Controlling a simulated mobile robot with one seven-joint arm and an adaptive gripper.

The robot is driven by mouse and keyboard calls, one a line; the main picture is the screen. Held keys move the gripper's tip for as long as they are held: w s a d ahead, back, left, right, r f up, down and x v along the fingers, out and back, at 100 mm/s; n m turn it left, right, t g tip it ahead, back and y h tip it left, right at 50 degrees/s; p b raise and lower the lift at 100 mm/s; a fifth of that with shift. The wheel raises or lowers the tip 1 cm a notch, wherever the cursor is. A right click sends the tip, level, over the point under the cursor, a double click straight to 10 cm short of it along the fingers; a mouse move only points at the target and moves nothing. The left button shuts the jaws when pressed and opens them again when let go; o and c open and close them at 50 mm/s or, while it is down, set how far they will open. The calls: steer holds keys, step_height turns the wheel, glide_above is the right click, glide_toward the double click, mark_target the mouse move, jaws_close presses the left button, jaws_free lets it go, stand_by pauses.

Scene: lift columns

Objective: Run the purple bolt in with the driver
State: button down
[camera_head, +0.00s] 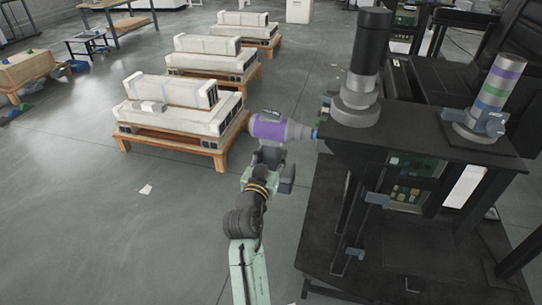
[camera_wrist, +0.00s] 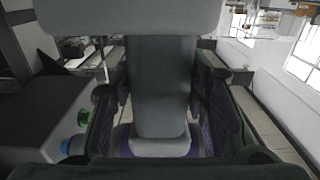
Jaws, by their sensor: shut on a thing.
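My gripper (camera_head: 270,160) is shut on the driver (camera_head: 268,127), beside the left edge of the black bench. The driver has a purple band and a grey nose pointing right. Its grey handle (camera_wrist: 157,85) fills the middle of the wrist view, between the dark fingers. A small blue piece (camera_head: 315,134) shows close to the nose at the bench edge; contact cannot be told. In the wrist view, a blue round piece (camera_wrist: 73,145) and a green one (camera_wrist: 84,118) show on a grey body at left. I cannot make out the purple bolt.
A black-and-grey column (camera_head: 368,60) stands on the black bench (camera_head: 425,130). A grey column with purple and green bands (camera_head: 495,90) stands farther right. Pale long units on wooden pallets (camera_head: 175,145) lie to the left. The floor at lower left is mostly clear.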

steer(key=shift+s+d+r, duration=0.2)
steer(key=shift+d+r, duration=0.05)
steer(key=shift+d, duration=0.4)
stand_by(1.5)
steer(key=shift+a+b, duration=0.1)
steer(key=shift+b, duration=0.2)
steer(key=shift+w+a+b, duration=0.25)
steer(key=shift+a+b, duration=0.1)
steer(key=shift+a, duration=0.45)
steer(key=shift+w+a+b, duration=0.3)
steer(key=shift+a+b, duration=0.05)
steer(key=shift+a, duration=0.45)
steer(key=shift+w+a+b, duration=0.25)
steer(key=shift+a+b, duration=0.1)
steer(key=shift+a, duration=0.45)
steer(key=shift+a, duration=0.1)
steer(key=shift+w+a+b, duration=0.3)
steer(key=shift+a+b, duration=0.1)
steer(key=shift+a, duration=0.5)
steer(key=shift+w+a+b, duration=0.3)
steer(key=shift+a+b, duration=0.1)
steer(key=shift+a, duration=0.5)
